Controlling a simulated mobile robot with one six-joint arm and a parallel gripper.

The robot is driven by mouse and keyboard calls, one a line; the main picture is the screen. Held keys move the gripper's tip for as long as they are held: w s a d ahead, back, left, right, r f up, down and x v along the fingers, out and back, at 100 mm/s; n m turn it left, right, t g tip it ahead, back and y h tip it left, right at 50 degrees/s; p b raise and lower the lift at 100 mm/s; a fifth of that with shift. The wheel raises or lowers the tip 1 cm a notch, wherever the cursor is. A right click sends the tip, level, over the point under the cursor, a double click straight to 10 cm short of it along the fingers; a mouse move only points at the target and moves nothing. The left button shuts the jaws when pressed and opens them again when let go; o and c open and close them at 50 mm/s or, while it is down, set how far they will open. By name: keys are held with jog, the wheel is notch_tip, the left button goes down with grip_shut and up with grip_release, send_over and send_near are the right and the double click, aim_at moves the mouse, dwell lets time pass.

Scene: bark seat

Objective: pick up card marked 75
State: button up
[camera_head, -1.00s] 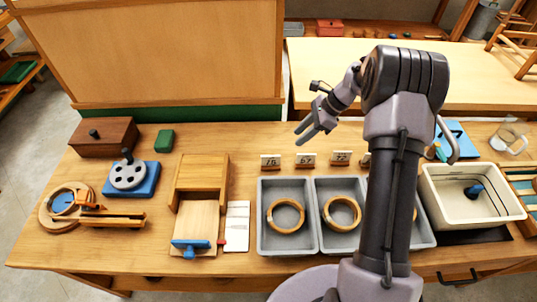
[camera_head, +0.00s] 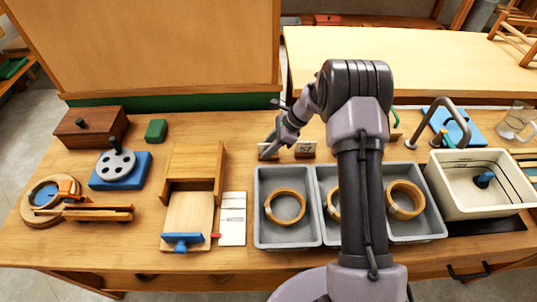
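A row of small white number cards stands on wooden holders behind the grey trays. The leftmost card (camera_head: 266,154) is partly covered by my gripper, and its number cannot be read now. The card to its right (camera_head: 305,149) shows a two-digit number that looks like 57 or 67. Any cards further right are hidden behind my arm. My gripper (camera_head: 269,147) is lowered at the leftmost card, with its fingers overlapping it in the picture. I cannot tell whether the fingers touch the card or how far apart they are.
Grey trays (camera_head: 259,215) with wooden rings stand in front of the cards. A white basin (camera_head: 452,208) is at the right. A wooden box with a slide (camera_head: 197,158) and a blue-based disc device (camera_head: 133,184) stand at the left.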

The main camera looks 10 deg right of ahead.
grip_shut()
